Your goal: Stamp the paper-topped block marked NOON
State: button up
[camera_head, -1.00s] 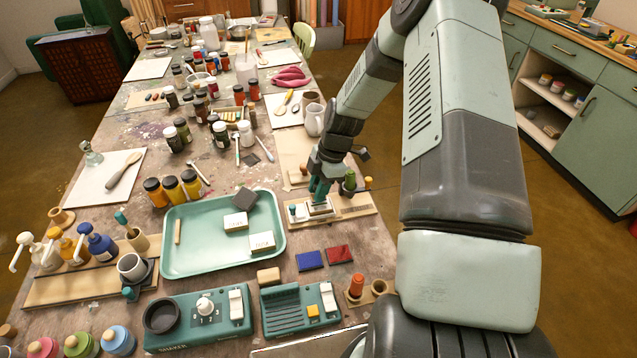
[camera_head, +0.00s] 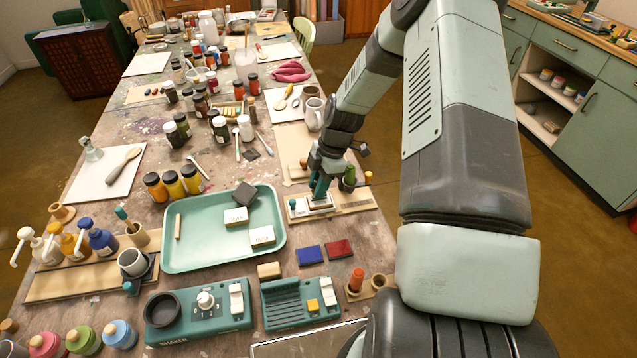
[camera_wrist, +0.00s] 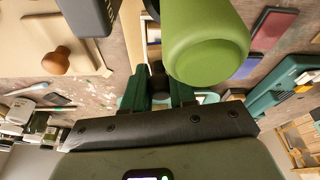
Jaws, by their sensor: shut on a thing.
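My gripper (camera_head: 319,192) is low over the wooden board right of the tray. Its dark green fingers (camera_wrist: 165,92) are shut on a small dark part, mostly hidden, so I cannot tell exactly what it belongs to. A pale block-like piece (camera_head: 320,204) lies just below the fingertips. A green-handled thing (camera_head: 349,177) stands right beside the gripper; its rounded green end (camera_wrist: 207,60) looms large in the wrist view. Two paper-topped blocks (camera_head: 236,217) (camera_head: 262,236) lie in the green tray (camera_head: 190,258); their lettering is too small to read surely.
A blue pad (camera_head: 310,256) and a red pad (camera_head: 339,249) lie below the board. An orange-handled piece (camera_head: 357,278) stands in a wooden holder nearby. A dark grey block (camera_head: 244,194) is in the tray. Jars and bottles crowd the table's left and far parts.

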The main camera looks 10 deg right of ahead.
jog(key=shift+f, duration=0.45)
dwell(1.1)
jog(key=shift+r, duration=3.55)
